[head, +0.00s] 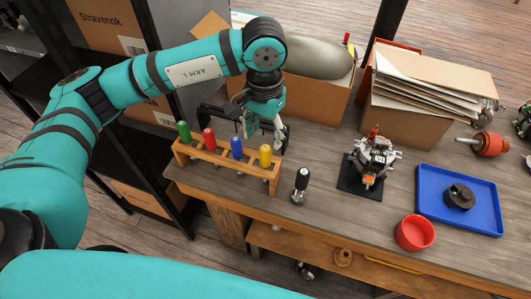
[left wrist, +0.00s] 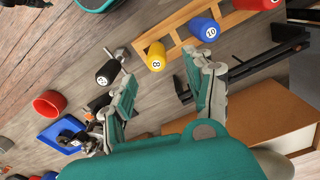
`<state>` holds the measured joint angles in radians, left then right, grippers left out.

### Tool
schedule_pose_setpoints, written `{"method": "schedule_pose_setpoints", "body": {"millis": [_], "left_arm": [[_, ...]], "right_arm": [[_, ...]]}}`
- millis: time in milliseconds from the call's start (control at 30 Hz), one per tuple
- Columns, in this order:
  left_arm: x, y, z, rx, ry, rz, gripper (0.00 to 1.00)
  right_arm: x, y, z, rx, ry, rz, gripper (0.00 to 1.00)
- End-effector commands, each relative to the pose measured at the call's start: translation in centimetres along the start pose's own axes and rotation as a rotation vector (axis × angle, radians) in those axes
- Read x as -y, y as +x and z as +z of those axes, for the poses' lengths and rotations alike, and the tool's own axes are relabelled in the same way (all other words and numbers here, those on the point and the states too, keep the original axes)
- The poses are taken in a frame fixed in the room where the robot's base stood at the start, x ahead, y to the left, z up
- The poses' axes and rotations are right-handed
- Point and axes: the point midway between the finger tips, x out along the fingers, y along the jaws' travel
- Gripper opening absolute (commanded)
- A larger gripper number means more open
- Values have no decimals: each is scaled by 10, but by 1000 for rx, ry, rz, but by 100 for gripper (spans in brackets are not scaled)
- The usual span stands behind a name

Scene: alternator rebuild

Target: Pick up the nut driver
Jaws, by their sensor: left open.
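A wooden rack (head: 222,160) on the bench holds drivers with green (head: 184,132), red (head: 209,139), blue (head: 236,147) and yellow (head: 265,155) handles, upright in a row. In the left wrist view the yellow handle (left wrist: 156,57) reads 8, the blue one (left wrist: 205,30) reads 10, and the black one (left wrist: 108,73) has an unclear number. Which one is the nut driver is not certain. My left gripper (head: 265,133) is open and empty, above and behind the rack's yellow end. My right gripper is out of view.
An alternator assembly (head: 371,160) stands on a black mat right of the black driver. A blue tray (head: 484,185) holds a dark round part; a red cup (head: 414,233) stands beside it. Cardboard boxes (head: 398,112) stand at the back. Bench space behind the black driver is clear.

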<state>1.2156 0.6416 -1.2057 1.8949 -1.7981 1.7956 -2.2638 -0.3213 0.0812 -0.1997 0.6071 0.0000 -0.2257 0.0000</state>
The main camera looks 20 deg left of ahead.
Motion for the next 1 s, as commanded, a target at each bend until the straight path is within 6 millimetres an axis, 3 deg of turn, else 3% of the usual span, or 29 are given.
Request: {"method": "schedule_pose_setpoints", "body": {"millis": [200,400,567,700,1000], "left_arm": [[0,32,0,2,-1,1,54],[-1,44,1,3,0,1,54],[-5,67,4,6,-1,2,54],[-5,85,2,2,-1,2,54],[-5,90,2,-1,0,1,53]], "right_arm": [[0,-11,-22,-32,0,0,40],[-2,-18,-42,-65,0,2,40],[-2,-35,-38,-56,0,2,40],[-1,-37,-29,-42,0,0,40],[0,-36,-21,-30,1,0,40]]}}
